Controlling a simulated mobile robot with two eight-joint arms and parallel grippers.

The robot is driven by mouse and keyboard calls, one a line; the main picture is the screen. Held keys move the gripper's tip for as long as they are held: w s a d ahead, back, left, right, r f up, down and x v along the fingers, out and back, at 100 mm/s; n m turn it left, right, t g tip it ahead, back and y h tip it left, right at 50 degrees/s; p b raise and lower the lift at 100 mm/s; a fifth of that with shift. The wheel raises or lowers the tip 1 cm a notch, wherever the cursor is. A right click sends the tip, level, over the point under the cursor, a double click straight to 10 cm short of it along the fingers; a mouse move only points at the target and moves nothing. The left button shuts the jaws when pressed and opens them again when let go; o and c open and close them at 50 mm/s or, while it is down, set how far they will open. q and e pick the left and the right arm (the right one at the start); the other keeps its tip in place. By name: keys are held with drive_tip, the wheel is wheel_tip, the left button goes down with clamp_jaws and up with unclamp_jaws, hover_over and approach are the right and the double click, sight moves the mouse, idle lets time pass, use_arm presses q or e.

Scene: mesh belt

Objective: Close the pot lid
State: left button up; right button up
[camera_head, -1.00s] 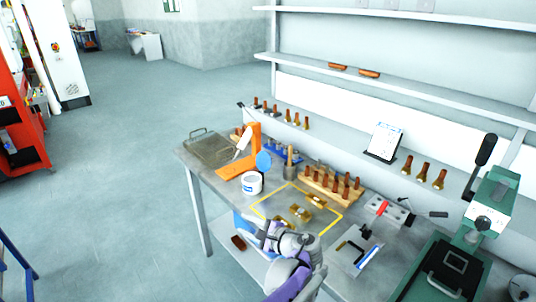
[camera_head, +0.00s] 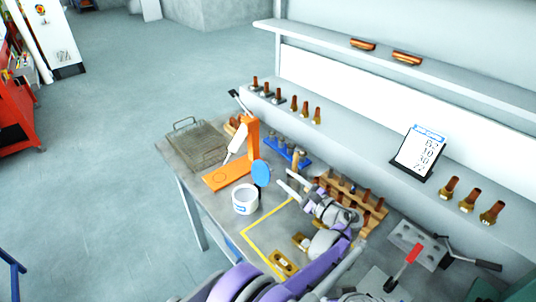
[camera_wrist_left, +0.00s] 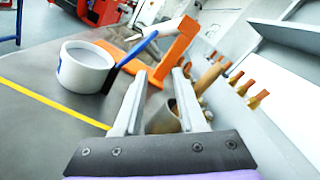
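The white pot (camera_head: 245,200) stands upright on the bench. Its round blue lid (camera_head: 261,173) is raised, tilted up at the pot's back right edge, so the pot's mouth is open. In the left wrist view the pot (camera_wrist_left: 86,68) is at the left, with the lid (camera_wrist_left: 137,47) edge-on beside it. My left gripper (camera_head: 287,180) is open and empty, to the right of the lid and apart from it. In the left wrist view its fingers (camera_wrist_left: 158,78) are spread, with a metal cup seen beyond and between them. My right gripper is not in view.
An orange stand (camera_head: 252,138) is behind the pot, and a wire tray (camera_head: 197,145) lies at the bench's far left. A wooden rack (camera_head: 374,203) of copper-coloured pieces is close to my left gripper. A yellow outline (camera_head: 247,239) marks bench space in front.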

sight(267, 163)
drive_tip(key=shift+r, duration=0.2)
use_arm(q)
drive_tip(key=p+x, duration=0.2)
drive_tip(key=x, duration=0.7)
drive_tip(key=shift+a+r, duration=0.15)
drive_tip(key=shift+r, duration=0.05)
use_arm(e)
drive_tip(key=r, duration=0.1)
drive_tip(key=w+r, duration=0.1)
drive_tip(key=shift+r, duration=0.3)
use_arm(q)
drive_tip(key=shift+w+a+f, duration=0.15)
drive_tip(key=shift+w+a, duration=0.3)
drive_tip(key=shift+w, duration=0.15)
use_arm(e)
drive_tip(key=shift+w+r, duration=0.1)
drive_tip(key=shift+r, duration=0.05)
use_arm(q)
clamp_jaws()
drive_tip(key=shift+d+r, duration=0.1)
drive_tip(key=shift+r, duration=0.2)
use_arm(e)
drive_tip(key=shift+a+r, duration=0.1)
